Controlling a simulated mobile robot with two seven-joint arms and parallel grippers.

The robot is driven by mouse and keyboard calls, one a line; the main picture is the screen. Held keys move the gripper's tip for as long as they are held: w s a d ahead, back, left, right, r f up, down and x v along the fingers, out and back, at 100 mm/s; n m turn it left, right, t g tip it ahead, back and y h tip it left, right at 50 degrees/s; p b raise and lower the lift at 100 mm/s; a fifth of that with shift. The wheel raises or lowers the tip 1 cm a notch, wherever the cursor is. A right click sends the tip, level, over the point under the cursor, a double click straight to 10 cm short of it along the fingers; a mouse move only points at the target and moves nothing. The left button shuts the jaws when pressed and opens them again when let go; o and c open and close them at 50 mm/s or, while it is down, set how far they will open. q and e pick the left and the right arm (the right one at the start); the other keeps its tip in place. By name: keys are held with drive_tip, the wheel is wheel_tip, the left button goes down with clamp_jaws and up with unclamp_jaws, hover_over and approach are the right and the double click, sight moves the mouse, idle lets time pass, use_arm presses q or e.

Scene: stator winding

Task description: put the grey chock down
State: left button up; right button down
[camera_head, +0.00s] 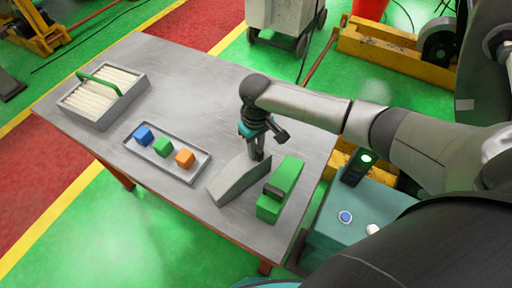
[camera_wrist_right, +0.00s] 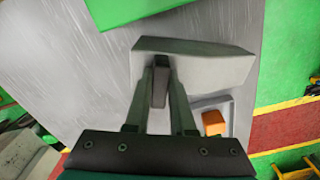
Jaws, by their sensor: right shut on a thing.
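The grey chock (camera_head: 232,184) is a wedge-shaped block at the front of the grey table, and it also shows in the right wrist view (camera_wrist_right: 205,67). My right gripper (camera_head: 258,153) reaches down on it from above. In the right wrist view its two fingers (camera_wrist_right: 160,85) are closed on a narrow upright grip of the chock. The chock is level with or very close to the tabletop; I cannot tell whether it touches. My left gripper is not in view.
A green block (camera_head: 287,187) with a dark handle stands just right of the chock. A shallow tray (camera_head: 190,180) with blue, green and orange cubes lies to the left. A grey box (camera_head: 103,121) with a green handle and white rods stands farther left. The table's back middle is clear.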

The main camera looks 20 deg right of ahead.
drive_tip(key=c, duration=0.8)
unclamp_jaws()
drive_tip(key=shift+o, duration=0.2)
wheel_tip(320, 180, up, 12)
drive_tip(key=shift+p, duration=0.35)
drive_tip(key=shift+r, duration=0.1)
